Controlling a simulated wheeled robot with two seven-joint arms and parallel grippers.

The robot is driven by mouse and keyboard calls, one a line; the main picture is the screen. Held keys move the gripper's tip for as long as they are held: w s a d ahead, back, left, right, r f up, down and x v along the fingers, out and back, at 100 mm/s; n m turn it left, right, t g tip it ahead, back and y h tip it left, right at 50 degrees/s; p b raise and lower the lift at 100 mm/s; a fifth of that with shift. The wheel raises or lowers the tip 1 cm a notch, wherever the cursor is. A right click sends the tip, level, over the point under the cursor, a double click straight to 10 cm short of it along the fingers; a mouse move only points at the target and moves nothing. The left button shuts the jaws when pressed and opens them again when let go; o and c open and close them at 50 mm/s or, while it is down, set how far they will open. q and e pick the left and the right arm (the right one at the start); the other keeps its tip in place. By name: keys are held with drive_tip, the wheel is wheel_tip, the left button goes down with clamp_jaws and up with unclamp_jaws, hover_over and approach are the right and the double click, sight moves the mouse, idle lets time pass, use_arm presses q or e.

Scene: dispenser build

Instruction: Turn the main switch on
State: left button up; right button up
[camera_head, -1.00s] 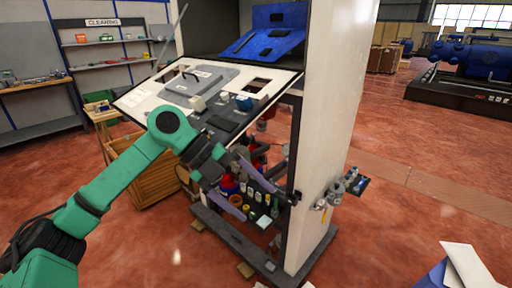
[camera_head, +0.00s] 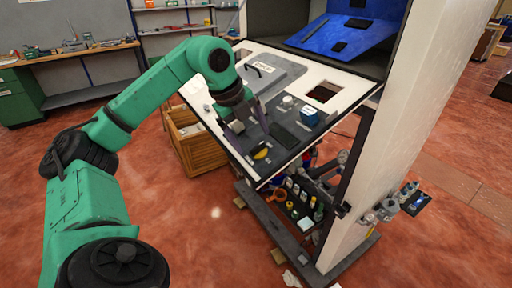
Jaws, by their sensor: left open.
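The dispenser's tilted white control panel (camera_head: 215,125) carries a black plate with knobs and small parts. A yellow part (camera_head: 262,153), which looks like a rotary switch, sits low on that plate; I cannot tell its position, nor be sure that it is the main switch. My left gripper (camera_head: 250,136) is open above the lower left part of the panel, pointing down, with its fingers close to the yellow part. I cannot tell if they touch it. My right gripper is out of view.
A wooden crate (camera_head: 196,148) stands behind my arm.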

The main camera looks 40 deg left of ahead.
sight(256, 147)
use_arm(q)
drive_tip(key=x, duration=0.3)
drive_tip(key=shift+w+a+f, duration=0.15)
drive_tip(key=shift+w+a, duration=0.05)
drive_tip(key=shift+w+d+f, duration=0.1)
drive_tip(key=shift+f, duration=0.2)
drive_tip(key=shift+d, duration=0.2)
drive_tip(key=shift+c, duration=0.3)
drive_tip(key=shift+a, duration=0.1)
drive_tip(key=c, duration=1.3)
